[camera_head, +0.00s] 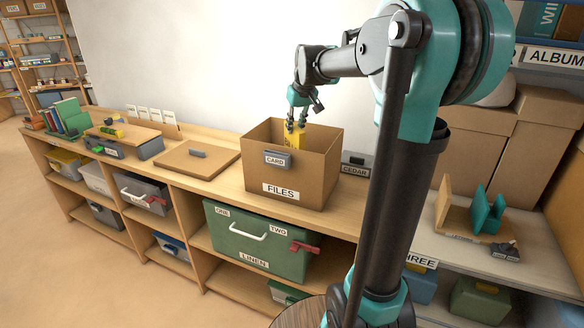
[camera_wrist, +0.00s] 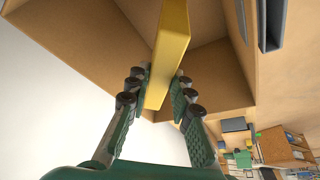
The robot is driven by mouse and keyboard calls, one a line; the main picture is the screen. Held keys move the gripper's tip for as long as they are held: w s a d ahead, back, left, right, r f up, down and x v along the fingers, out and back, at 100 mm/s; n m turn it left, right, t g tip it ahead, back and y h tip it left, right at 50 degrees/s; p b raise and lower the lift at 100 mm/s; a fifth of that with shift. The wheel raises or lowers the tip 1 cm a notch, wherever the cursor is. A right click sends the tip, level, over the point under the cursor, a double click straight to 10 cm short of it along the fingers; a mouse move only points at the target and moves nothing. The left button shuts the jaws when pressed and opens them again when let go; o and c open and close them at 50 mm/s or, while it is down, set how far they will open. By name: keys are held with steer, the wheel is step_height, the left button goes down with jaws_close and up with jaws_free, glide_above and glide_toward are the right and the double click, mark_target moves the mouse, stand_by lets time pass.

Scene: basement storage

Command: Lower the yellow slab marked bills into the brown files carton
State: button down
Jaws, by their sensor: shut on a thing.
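The yellow slab (camera_head: 292,138) is upright at the mouth of the brown files carton (camera_head: 258,178), its lower part hidden behind the carton's front wall. My gripper (camera_head: 295,124) is shut on the slab's upper end, just above the carton's opening. In the wrist view the slab (camera_wrist: 172,45) sits between the two fingers of my gripper (camera_wrist: 160,88) and points into the carton (camera_wrist: 75,35). The carton stands open on the wooden counter with a FILES label and a grey CARD holder on its front. I cannot tell whether the slab touches the carton's floor.
A flat brown board (camera_head: 198,160) with a grey handle lies left of the carton. A grey CEDAR box (camera_head: 356,164) stands close on its right. A green LINEN bin (camera_head: 255,242) is on the shelf below. Large cardboard boxes (camera_head: 480,145) stand at the right.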

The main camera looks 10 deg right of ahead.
mark_target(295, 137)
steer(key=shift+f, duration=2.25)
steer(key=c, duration=1.3)
jaws_free()
steer(key=shift+o, duration=0.2)
